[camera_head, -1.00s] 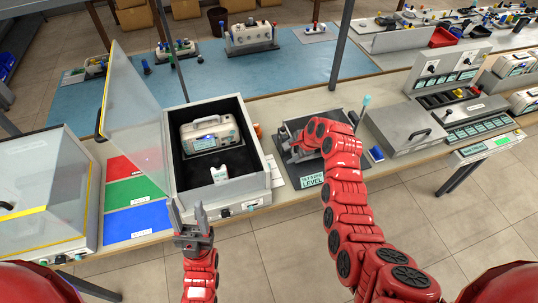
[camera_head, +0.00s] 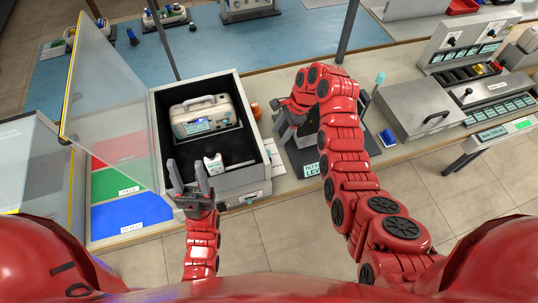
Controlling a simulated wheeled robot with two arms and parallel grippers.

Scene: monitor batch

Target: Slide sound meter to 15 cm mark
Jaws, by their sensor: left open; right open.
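A small white handheld device (camera_head: 213,164), which looks like the sound meter, stands on the dark floor of an open grey box (camera_head: 257,178), near its front wall. A 15 cm mark cannot be made out. Behind the device in the box is a white monitor (camera_head: 205,118) with a handle and a small screen. My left gripper (camera_head: 186,172) is open and empty at the box's front left, its fingers pointing up and away, just left of the device. My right gripper (camera_head: 290,122) is at a dark stand right of the box, partly hidden by my arm; whether it touches the stand is unclear.
The box's clear lid (camera_head: 105,90) stands raised on the left. Red, green and blue mats (camera_head: 130,214) lie left of the box. A grey case (camera_head: 418,103) and switch panels stand at the right. A blue-topped table (camera_head: 270,45) is behind.

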